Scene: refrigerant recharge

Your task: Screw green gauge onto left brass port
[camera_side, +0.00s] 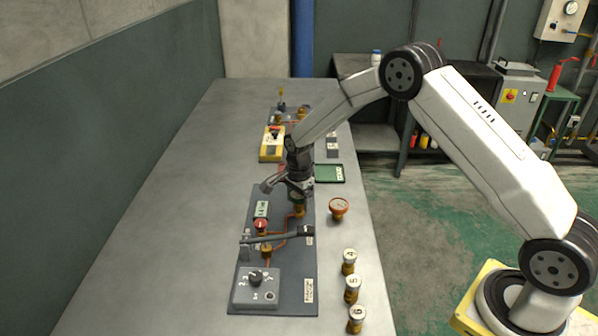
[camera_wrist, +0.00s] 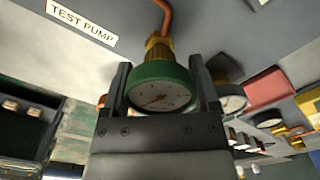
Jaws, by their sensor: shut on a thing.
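The green gauge (camera_wrist: 162,86) has a green rim and a white dial, seen close up in the wrist view. My gripper (camera_wrist: 162,82) is shut on it, one dark finger on each side. A brass fitting (camera_wrist: 157,48) with a copper pipe lies directly beyond the gauge, in line with it. The gauge seems to meet this brass, but I cannot tell whether the threads are engaged. In the side view my gripper (camera_side: 294,187) is low over the far end of the grey panel (camera_side: 290,285), above a brass fitting (camera_side: 298,211). The gauge is mostly hidden there.
A red gauge (camera_side: 338,207) lies right of the panel. Several numbered brass canisters (camera_side: 352,290) stand at the front right. A dark lever (camera_side: 275,236), red knob (camera_side: 261,225) and dial box (camera_side: 257,287) sit on the panel. The table's left side is clear.

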